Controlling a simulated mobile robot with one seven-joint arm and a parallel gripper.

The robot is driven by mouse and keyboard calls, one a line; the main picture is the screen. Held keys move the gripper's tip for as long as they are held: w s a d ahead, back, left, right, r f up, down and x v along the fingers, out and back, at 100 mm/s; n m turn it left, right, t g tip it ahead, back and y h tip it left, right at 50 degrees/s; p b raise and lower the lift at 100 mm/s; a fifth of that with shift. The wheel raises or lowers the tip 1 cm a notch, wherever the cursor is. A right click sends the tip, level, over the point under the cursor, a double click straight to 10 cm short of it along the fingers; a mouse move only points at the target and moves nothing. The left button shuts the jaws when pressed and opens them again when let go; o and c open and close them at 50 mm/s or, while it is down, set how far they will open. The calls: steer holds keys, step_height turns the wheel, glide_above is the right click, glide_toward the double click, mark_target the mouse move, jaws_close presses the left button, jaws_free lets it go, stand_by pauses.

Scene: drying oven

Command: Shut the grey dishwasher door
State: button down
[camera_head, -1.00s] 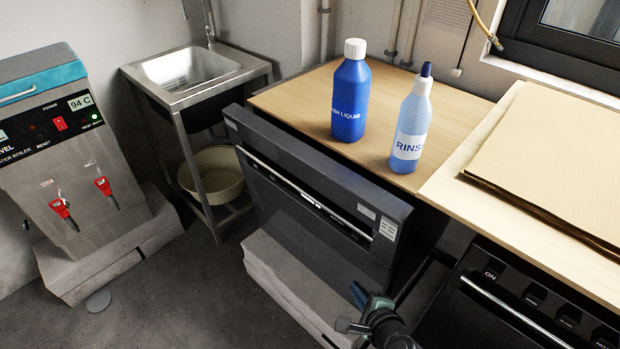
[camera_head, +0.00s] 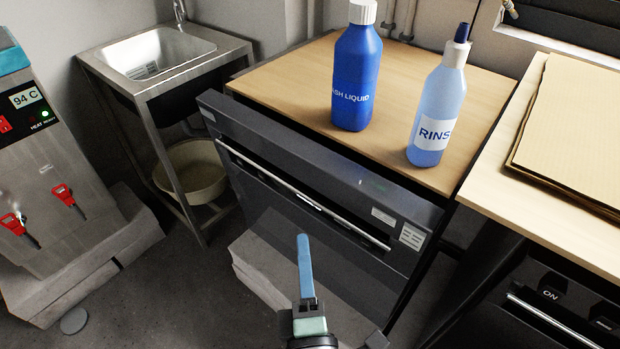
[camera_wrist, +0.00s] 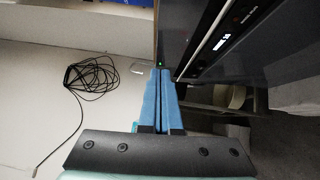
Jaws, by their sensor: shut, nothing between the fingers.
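The grey dishwasher door (camera_head: 290,190) is in the middle of the head view, under the wooden counter. It stands slightly ajar, its top edge tilted out from the counter with a dark gap behind it. A long handle slot runs across its front. My gripper (camera_head: 303,240) is in front of the door's lower half, blue fingers pointing at it. In the wrist view the gripper (camera_wrist: 161,72) has its two fingers together and empty. The door (camera_wrist: 245,50) fills the upper right there, close to the fingertips. I cannot tell whether they touch it.
A blue bottle (camera_head: 356,75) and a pale rinse bottle (camera_head: 437,105) stand on the counter (camera_head: 290,75). A sink (camera_head: 160,55) and a water boiler (camera_head: 50,170) are at left. A light block (camera_head: 255,270) lies below the door. Another appliance (camera_head: 560,300) is at right.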

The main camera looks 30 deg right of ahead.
steer(key=p+x, duration=0.1)
steer(key=x, duration=0.3)
steer(key=d+p+x, duration=0.1)
steer(key=p+x, duration=0.1)
steer(key=x, duration=0.2)
steer(key=s+d+r+p+x, duration=0.1)
steer(key=x, duration=0.3)
steer(key=shift+w+p, duration=0.15)
steer(key=shift+p, duration=0.25)
steer(key=shift+w+d+f+p, duration=0.15)
steer(key=shift+d+p, duration=0.15)
steer(key=shift+d, duration=0.05)
